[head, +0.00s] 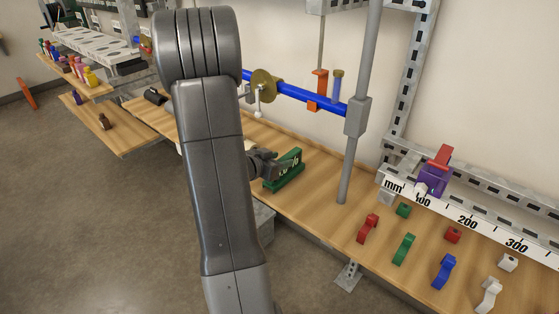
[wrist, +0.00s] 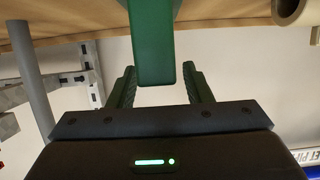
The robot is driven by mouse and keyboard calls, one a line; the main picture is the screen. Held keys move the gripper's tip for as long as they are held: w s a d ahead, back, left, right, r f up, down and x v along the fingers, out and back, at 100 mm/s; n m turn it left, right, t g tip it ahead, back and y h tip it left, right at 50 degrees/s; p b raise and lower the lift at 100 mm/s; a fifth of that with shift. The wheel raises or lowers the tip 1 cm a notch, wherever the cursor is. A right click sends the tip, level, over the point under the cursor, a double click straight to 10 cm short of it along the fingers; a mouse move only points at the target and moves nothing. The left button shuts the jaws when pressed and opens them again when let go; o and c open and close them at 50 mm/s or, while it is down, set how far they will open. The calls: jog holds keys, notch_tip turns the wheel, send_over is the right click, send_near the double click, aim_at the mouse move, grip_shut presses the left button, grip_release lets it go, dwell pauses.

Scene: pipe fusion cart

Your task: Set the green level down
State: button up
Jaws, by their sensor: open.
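The green level (head: 284,172) stands on its long edge on the wooden bench, with pale markings on its side. In the wrist view the level (wrist: 152,40) reaches down from the top of the picture into the space between the two fingers. My gripper (head: 266,164) is at the level's left end in the head view. In the wrist view my gripper (wrist: 158,78) is open, with a gap visible on each side of the level's end. My arm hides the bench left of the gripper.
A blue pipe (head: 290,95) with an orange clamp (head: 319,90) runs behind the level. A grey upright post (head: 357,120) stands to its right. Several small coloured parts and a white millimetre scale (head: 465,222) lie further right. Bare bench (head: 318,190) lies between level and post.

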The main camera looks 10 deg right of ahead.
jog(key=p+v, duration=0.1)
jog(key=v, duration=1)
jog(key=shift+s+a, duration=0.15)
jog(key=shift+a, duration=0.1)
jog(key=b+x, duration=0.1)
jog(key=x, duration=1.1)
jog(key=shift+d, duration=0.1)
notch_tip(320, 180, up, 2)
jog(key=shift+p, duration=0.3)
jog(key=shift+r, duration=0.5)
